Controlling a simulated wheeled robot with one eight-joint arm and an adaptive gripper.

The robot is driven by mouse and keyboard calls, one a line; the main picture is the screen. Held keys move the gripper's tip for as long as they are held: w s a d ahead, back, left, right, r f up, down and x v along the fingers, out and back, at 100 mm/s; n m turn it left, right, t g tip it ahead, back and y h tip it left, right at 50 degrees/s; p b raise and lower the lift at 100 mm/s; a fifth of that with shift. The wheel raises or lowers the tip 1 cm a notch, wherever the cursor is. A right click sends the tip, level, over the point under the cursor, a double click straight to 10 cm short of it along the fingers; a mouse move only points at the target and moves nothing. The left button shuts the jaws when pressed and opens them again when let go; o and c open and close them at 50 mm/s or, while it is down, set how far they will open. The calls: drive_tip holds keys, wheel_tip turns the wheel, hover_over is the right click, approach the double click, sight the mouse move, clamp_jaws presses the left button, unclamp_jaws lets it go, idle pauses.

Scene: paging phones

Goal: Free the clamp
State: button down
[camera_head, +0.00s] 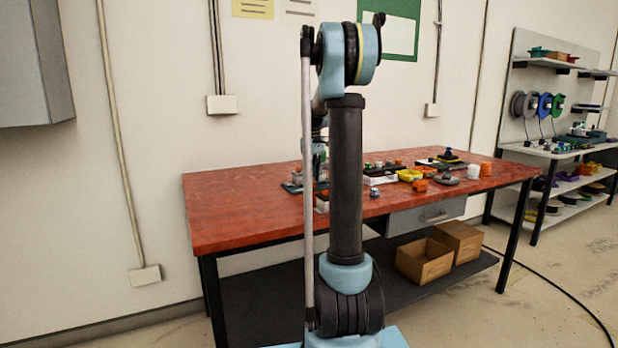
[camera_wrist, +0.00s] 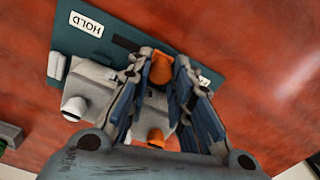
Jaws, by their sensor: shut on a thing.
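In the wrist view, my gripper (camera_wrist: 161,62) is shut on an orange handle (camera_wrist: 160,70), with a blue-grey finger on either side. A grey block (camera_wrist: 96,80) with a white rounded end (camera_wrist: 74,106) lies left of the fingers. Another orange piece (camera_wrist: 155,137) shows between the fingers, nearer the palm. In the head view, my arm hides the gripper and most of the board (camera_head: 291,187).
The red table (camera_head: 240,205) is bare at its left. Several small items, including a yellow tray (camera_head: 410,175), an orange piece (camera_head: 421,186) and a white cup (camera_head: 473,171), crowd its middle and right. Cardboard boxes (camera_head: 424,262) sit below. A shelf unit (camera_head: 560,150) stands at right.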

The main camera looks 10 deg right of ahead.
drive_tip(key=shift+a, duration=0.3)
drive_tip(key=c, duration=1.4)
unclamp_jaws()
drive_tip(key=shift+a, duration=0.2)
drive_tip(key=shift+d, duration=0.15)
drive_tip(key=shift+r, duration=0.1)
drive_tip(key=shift+r, duration=0.2)
wheel_tip(320, 180, up, 11)
drive_tip(key=shift+r, duration=0.15)
